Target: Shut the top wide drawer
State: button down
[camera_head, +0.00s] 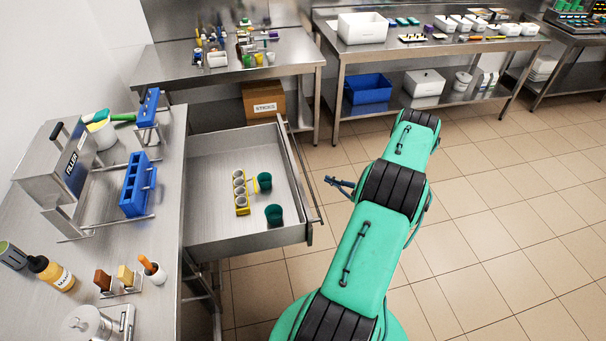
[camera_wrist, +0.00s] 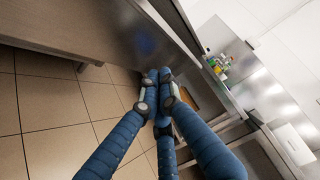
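The top wide drawer (camera_head: 215,160) is pulled well out from the steel counter on the left, its front facing right. A long bar handle (camera_head: 304,172) runs along its front. Inside are a yellow holder (camera_head: 241,196) with several grey cups and two dark green cups (camera_head: 273,214). My gripper (camera_head: 328,181) is just right of the drawer front, fingers pointing left toward it. In the wrist view the blue fingers (camera_wrist: 157,78) come together at their tips with nothing visible between them. A metal panel, probably the drawer front (camera_wrist: 150,35), lies just beyond. Contact cannot be told.
The counter (camera_head: 165,220) carries a filler machine (camera_head: 55,165), blue racks (camera_head: 138,185) and bottles. A steel table (camera_head: 230,72) stands behind the drawer with a cardboard box (camera_head: 264,100) below. Another table (camera_head: 430,50) is at the back right. The tiled floor (camera_head: 500,190) at right is clear.

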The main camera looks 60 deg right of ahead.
aim_at(305, 173)
jog(key=w+a+b, duration=0.2)
jog(key=w, duration=1)
jog(key=shift+w+a, duration=0.4)
dwell(0.3)
jog(key=w+a+b, duration=0.4)
jog(key=w+a, duration=2.9)
jog(key=shift+w+a, duration=0.35)
jog(key=shift+a, duration=0.05)
jog(key=shift+r, duration=0.1)
jog(key=shift+d, duration=0.1)
